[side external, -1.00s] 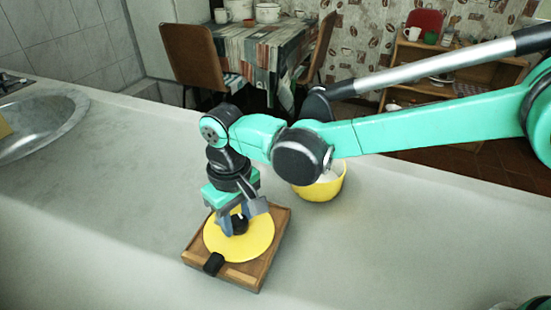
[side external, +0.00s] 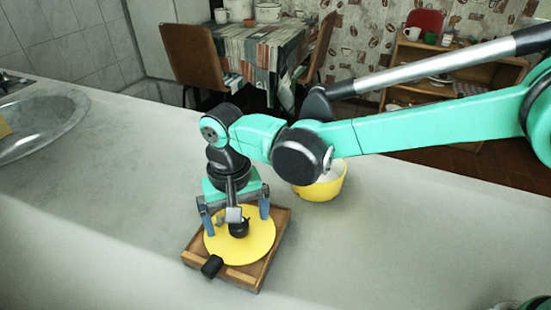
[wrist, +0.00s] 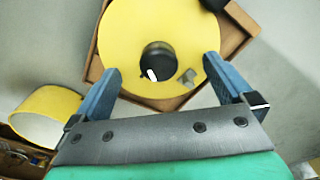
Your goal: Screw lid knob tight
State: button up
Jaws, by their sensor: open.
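The yellow lid (side external: 255,246) lies flat on a wooden tray (side external: 272,268) on the counter. The black lid knob (side external: 239,229) stands at the middle of the lid; in the wrist view the knob (wrist: 158,58) shows a white mark on its side. My gripper (side external: 236,222) is above the lid with its blue fingers spread on either side of the knob, apart from it. In the wrist view my gripper (wrist: 172,82) is open and empty. I cannot tell how tightly the knob sits.
A grey piece (wrist: 187,77) shows beside the knob. A black block (side external: 212,266) sits at the tray's front edge. A yellow pot (side external: 322,187) stands behind to the right. A sink (side external: 40,125) is at the far left. The counter around is mostly clear.

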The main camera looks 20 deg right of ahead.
jog(key=shift+r, duration=0.1)
jog(key=shift+r, duration=3.4)
notch_tip(320, 180, up, 5)
jog(key=d+r+t+y, duration=0.1)
jog(key=d+r+t, duration=0.2)
jog(key=d, duration=1.1)
jog(key=s+d+f+t, duration=0.2)
jog(key=s+d, duration=0.1)
jog(key=d, duration=0.3)
jog(key=s+d+f+t+h, duration=0.1)
jog(key=s+d+f+t, duration=0.1)
jog(key=d, duration=0.5)
jog(key=shift+s+f, duration=0.75)
jog(key=shift+s, duration=0.45)
